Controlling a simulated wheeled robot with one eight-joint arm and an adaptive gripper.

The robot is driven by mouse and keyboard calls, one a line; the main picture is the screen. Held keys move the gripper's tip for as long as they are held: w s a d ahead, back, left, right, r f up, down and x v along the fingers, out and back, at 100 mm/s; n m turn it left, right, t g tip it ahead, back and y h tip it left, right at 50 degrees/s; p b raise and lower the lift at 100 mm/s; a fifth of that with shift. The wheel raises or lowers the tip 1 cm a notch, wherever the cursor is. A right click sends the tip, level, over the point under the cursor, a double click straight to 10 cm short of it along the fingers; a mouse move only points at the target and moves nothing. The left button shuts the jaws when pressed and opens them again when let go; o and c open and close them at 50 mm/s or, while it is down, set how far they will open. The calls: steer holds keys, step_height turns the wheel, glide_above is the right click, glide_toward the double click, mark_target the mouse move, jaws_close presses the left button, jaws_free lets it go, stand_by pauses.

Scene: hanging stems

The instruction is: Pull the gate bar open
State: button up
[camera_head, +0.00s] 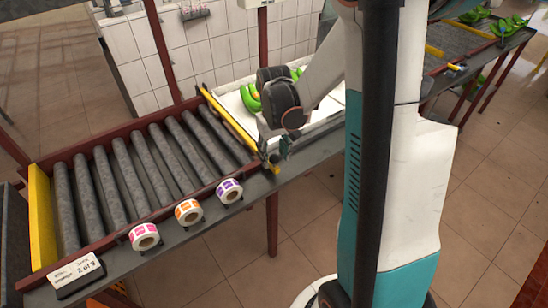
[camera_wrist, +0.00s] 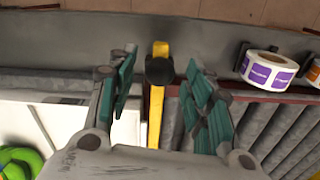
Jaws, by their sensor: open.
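The gate bar (camera_head: 228,118) is a yellow bar lying across the line, between the grey rollers and the white section. In the wrist view the yellow bar (camera_wrist: 156,115) runs up the middle and has a black knob (camera_wrist: 160,71) near its front end. My gripper (camera_wrist: 160,68) is open, with one teal-padded finger on each side of the knob and visible gaps to it. In the head view my gripper (camera_head: 279,146) is low at the bar's front end, and my wrist hides part of that area.
Grey rollers (camera_head: 130,175) fill the left section. Label rolls in pink (camera_head: 145,236), orange (camera_head: 188,211) and purple (camera_head: 230,190) stand along the front ledge. Green bananas (camera_head: 252,97) lie behind my wrist. A second yellow bar (camera_head: 40,215) is at the far left, by a "2 of 3" card (camera_head: 76,273).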

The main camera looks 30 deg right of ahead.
steer(key=shift+f, duration=0.35)
